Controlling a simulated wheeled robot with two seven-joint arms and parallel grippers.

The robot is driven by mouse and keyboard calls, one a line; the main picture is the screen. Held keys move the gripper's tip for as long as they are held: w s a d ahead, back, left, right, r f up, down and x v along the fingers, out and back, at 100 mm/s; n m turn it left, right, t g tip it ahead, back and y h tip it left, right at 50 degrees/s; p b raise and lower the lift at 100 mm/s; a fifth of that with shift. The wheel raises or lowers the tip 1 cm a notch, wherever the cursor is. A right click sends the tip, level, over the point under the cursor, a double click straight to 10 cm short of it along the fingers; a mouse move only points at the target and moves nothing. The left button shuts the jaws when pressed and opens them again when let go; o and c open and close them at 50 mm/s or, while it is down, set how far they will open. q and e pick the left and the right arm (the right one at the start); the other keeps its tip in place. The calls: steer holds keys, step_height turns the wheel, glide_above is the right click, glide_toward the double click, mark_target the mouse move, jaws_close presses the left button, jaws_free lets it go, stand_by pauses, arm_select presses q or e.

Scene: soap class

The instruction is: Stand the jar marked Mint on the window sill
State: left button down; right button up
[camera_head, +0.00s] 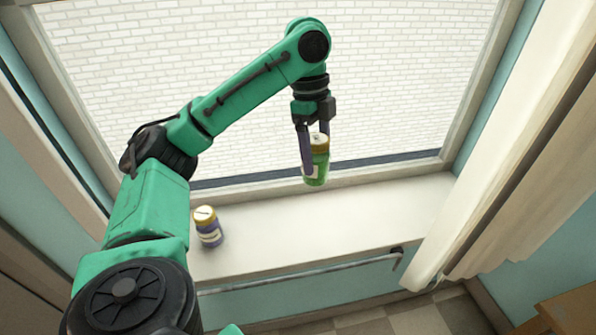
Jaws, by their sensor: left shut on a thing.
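My left gripper (313,150) points down and is shut on a green jar (318,172) with a gold-rimmed lid. The jar looks upright and appears above the back part of the white window sill (350,222). Its label is mostly hidden by a finger, so I cannot read it. A purple jar (209,228) with a pale label and a gold-rimmed lid stands upright on the left part of the sill. Its label is too small to read. My right gripper is not in view.
The window (400,80) behind the sill looks out on a white brick wall. A metal rail (310,272) runs below the sill's front edge. A cream curtain (500,160) hangs at the right end. The middle and right of the sill are clear.

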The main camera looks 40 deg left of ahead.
arm_select(q)
steer(key=f+b, duration=0.2)
steer(key=f, duration=0.3)
steer(key=s+f+b, duration=0.1)
steer(key=f+b, duration=0.2)
steer(key=f, duration=0.3)
steer(key=s+f+b, duration=0.1)
steer(key=f+b, duration=0.1)
steer(key=f, duration=0.4)
steer(key=shift+s+b, duration=0.2)
steer(key=shift+b, duration=0.1)
steer(key=shift+s+f, duration=0.15)
steer(key=shift+f, duration=0.1)
steer(key=shift+w+f, duration=0.1)
steer(key=shift+w, duration=0.1)
steer(key=shift+c, duration=0.3)
jaws_free()
steer(key=shift+o, duration=0.3)
steer(key=shift+s+d, duration=0.1)
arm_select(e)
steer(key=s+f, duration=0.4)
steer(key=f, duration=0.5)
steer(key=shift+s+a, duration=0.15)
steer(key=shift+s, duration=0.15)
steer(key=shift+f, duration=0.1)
